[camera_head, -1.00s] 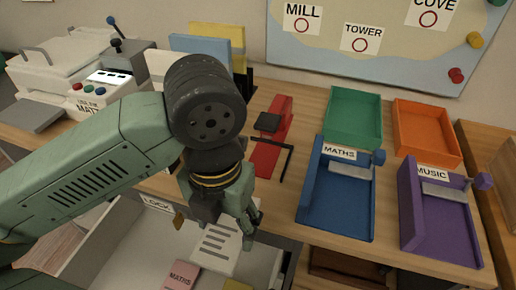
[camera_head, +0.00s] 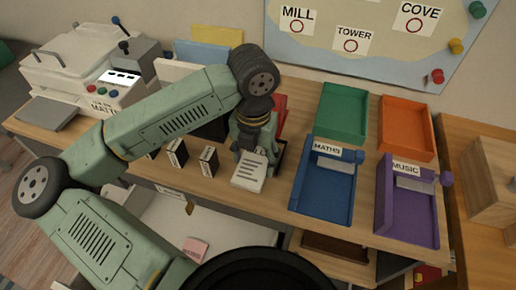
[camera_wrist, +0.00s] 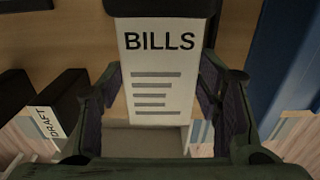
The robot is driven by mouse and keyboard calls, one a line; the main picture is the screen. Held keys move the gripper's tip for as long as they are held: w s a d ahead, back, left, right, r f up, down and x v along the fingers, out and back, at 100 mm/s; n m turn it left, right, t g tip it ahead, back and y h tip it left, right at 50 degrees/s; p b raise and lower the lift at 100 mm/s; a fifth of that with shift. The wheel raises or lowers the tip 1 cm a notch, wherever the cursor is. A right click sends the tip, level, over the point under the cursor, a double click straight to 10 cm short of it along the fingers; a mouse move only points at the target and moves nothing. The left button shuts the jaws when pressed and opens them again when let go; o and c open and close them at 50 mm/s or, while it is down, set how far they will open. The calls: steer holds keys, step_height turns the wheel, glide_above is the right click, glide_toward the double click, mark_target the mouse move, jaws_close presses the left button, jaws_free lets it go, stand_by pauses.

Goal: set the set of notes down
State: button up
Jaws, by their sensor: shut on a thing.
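The set of notes is a white sheaf (camera_head: 249,173) with grey printed lines. In the wrist view the notes (camera_wrist: 156,70) read "BILLS" at the top. My gripper (camera_head: 252,150) is shut on the notes, near the bench's front edge. In the wrist view, the fingers of my gripper (camera_wrist: 163,100) flank the sheaf on both sides. The notes look tilted; whether they touch the bench top cannot be told. The red device (camera_head: 281,112) behind is partly hidden by my arm.
Right of the notes stand a blue MATHS tray (camera_head: 322,196), a purple MUSIC tray (camera_head: 408,222), a green tray (camera_head: 344,112) and an orange tray (camera_head: 406,128). Small black labelled blocks (camera_head: 208,160) stand to the left. Below, an open drawer (camera_head: 235,232) holds a pink pad (camera_head: 195,248).

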mark_target(258, 154)
steer(key=w, duration=0.1)
steer(key=w+d+p, duration=0.1)
steer(key=w, duration=0.1)
steer(key=shift+s+f, duration=0.2)
steer(key=shift+f, duration=0.3)
steer(key=shift+a+f, duration=0.1)
steer(key=shift+f, duration=0.15)
steer(key=shift+f, duration=0.25)
steer(key=o, duration=1.2)
steer(key=shift+r, duration=0.1)
steer(key=shift+o, duration=0.2)
steer(key=shift+r, duration=0.1)
